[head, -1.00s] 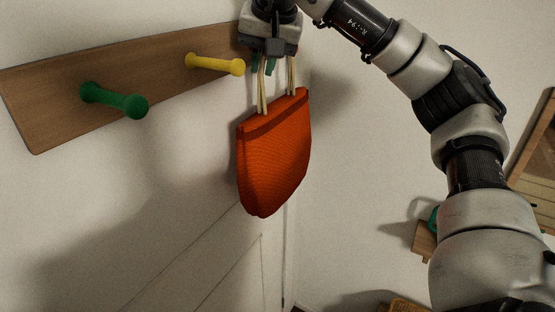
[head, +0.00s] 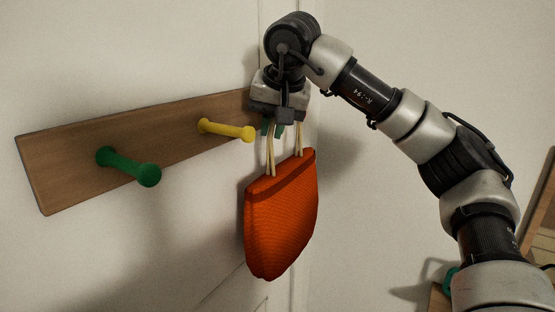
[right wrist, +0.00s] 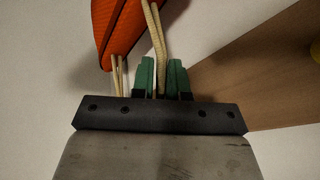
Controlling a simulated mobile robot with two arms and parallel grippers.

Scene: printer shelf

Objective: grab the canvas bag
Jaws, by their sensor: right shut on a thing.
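The orange-red canvas bag (head: 281,222) hangs by its pale rope handles below my right gripper (head: 272,128) in the head view. The right gripper is at the right end of the wooden peg board and is shut on the bag's handle. In the right wrist view, the green fingertips (right wrist: 162,78) have a rope handle between them. The bag (right wrist: 124,32) shows at the top left there, with another stretch of rope to the left of the fingers. My left gripper is not in view.
The wooden peg board (head: 75,150) is on the pale wall, with a green peg (head: 130,166) and a yellow peg (head: 226,130) left of the bag. A wooden piece shows at the right edge, partly behind my arm. Open space lies right of the bag.

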